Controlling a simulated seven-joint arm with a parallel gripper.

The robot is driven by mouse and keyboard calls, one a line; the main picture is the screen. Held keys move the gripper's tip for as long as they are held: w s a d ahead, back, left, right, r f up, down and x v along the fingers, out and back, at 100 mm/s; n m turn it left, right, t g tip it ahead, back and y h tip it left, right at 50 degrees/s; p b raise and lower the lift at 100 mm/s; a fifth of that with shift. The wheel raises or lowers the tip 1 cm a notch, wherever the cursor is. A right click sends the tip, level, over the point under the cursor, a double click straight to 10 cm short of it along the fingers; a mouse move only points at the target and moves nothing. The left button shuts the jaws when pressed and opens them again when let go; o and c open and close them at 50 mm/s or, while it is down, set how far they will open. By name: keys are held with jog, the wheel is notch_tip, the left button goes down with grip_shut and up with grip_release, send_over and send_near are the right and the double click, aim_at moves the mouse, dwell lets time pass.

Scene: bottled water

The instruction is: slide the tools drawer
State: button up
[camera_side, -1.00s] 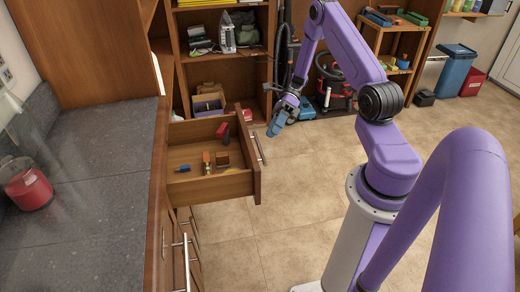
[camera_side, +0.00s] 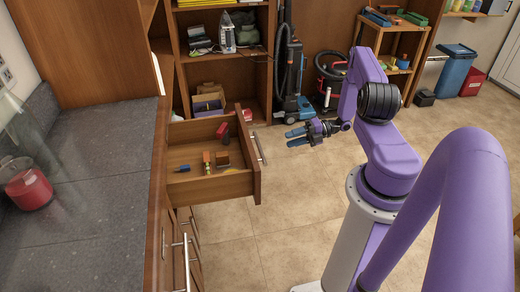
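The tools drawer (camera_side: 218,187) is pulled open from the cabinet at the left. Its metal bar handle (camera_side: 258,147) is on the side facing my arm. Inside lie a blue-tipped tool (camera_side: 183,168), small orange and brown items (camera_side: 207,162), a red item (camera_side: 223,132) and a yellow item (camera_side: 232,171). My gripper (camera_side: 291,138) is to the right of the handle, apart from it, and points left toward it. Its two blue fingers are spread with nothing visible between them.
A grey countertop (camera_side: 95,170) with a red-filled glass jar (camera_side: 28,188) is at the left. More closed drawers with bar handles (camera_side: 186,262) are below. A vacuum cleaner (camera_side: 293,100) stands behind my gripper. The tiled floor (camera_side: 290,205) between drawer and arm is clear.

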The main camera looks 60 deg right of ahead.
aim_at(260, 147)
jog(key=x, duration=1.3)
grip_shut()
